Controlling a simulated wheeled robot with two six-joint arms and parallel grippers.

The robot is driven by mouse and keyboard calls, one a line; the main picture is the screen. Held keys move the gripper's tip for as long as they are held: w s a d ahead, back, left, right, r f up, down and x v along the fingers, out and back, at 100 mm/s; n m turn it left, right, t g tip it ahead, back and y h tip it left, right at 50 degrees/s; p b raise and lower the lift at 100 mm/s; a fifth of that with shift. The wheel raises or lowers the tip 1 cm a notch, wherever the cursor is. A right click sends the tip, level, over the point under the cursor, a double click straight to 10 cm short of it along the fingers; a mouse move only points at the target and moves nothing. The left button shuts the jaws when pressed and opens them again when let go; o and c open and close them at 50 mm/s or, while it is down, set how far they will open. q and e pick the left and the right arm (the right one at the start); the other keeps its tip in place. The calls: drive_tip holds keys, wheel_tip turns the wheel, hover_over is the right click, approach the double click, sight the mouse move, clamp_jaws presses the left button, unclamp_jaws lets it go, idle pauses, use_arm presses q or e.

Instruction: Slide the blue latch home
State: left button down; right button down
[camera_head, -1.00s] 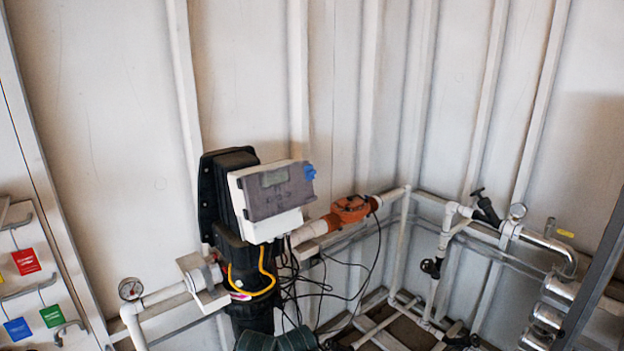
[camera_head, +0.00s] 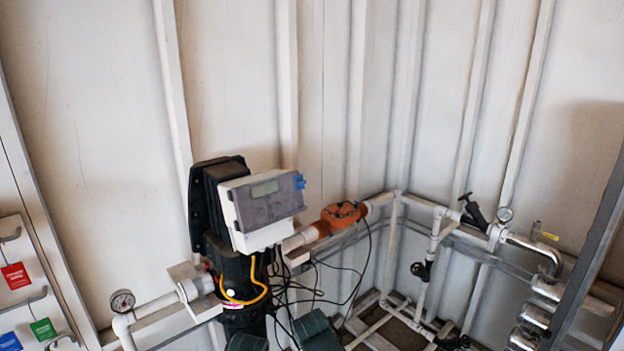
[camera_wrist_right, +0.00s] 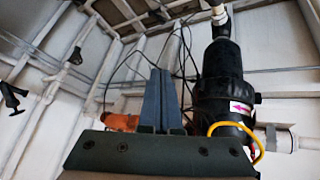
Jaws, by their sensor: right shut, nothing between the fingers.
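The blue latch (camera_head: 300,182) is a small blue piece at the upper right edge of the white control box (camera_head: 258,238) in the head view. The box has a grey cover with a display and sits on the black reactor body (camera_head: 215,200). The latch cannot be made out in the right wrist view. My right gripper (camera_wrist_right: 166,75) shows there with its two grey-blue fingers together and nothing between them. The black reactor body (camera_wrist_right: 222,80) stands to the right of the fingers in that upside-down view.
Loose black cables (camera_head: 335,290) hang right of the reactor. An orange pipe fitting (camera_head: 340,216) lies right of the box. A yellow cable (camera_head: 245,300) loops below it. White pipes (camera_head: 392,245) and valves fill the right corner. Coloured tags (camera_head: 15,275) hang at left.

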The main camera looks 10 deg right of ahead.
drive_tip(key=w+d+r+m+t+p, duration=0.1)
drive_tip(key=w+d+r+t, duration=0.2)
drive_tip(key=w+r, duration=0.3)
drive_tip(key=w+d+r+t+p, duration=0.2)
drive_tip(key=w+r+t, duration=0.15)
drive_tip(key=r, duration=0.45)
drive_tip(key=w+d+r+m+t+p, duration=0.1)
drive_tip(key=w+d+r+t, duration=0.25)
drive_tip(key=r, duration=0.35)
wheel_tip(320, 180, up, 14)
drive_tip(key=s+a+n+t+y+p, duration=0.2)
drive_tip(key=n+y, duration=0.6)
drive_tip(key=y, duration=0.5)
drive_tip(key=shift+a+t+y+p, duration=0.3)
drive_tip(key=shift+t+p, duration=0.1)
drive_tip(key=shift+p, duration=0.3)
drive_tip(key=shift+s, duration=0.1)
